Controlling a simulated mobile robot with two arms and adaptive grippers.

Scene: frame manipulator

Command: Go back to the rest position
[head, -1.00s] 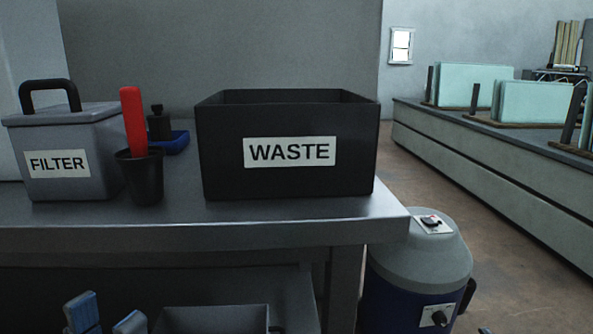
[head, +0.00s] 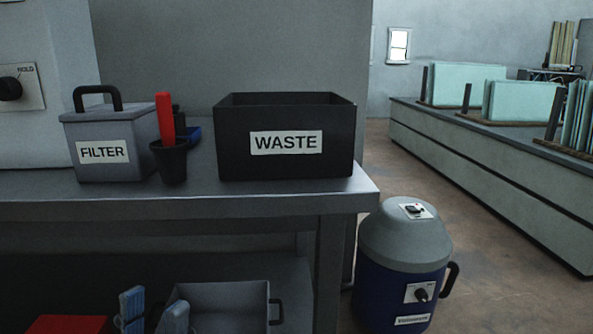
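My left gripper (head: 152,303) rises from the bottom edge of the head view. Its two bluish fingers stand apart with a clear gap, and nothing shows between them. It is in front of and below the bench; its right finger overlaps the left side of a grey tray (head: 242,296) on the low shelf. The rest of this arm is out of frame. My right gripper is not in view.
The metal bench (head: 290,195) carries a black WASTE box (head: 230,142), a grey FILTER box (head: 85,176) and a black cup (head: 172,165) with a red handle. A blue-grey vacuum (head: 398,262) stands on the floor at its right. Open floor lies farther right.

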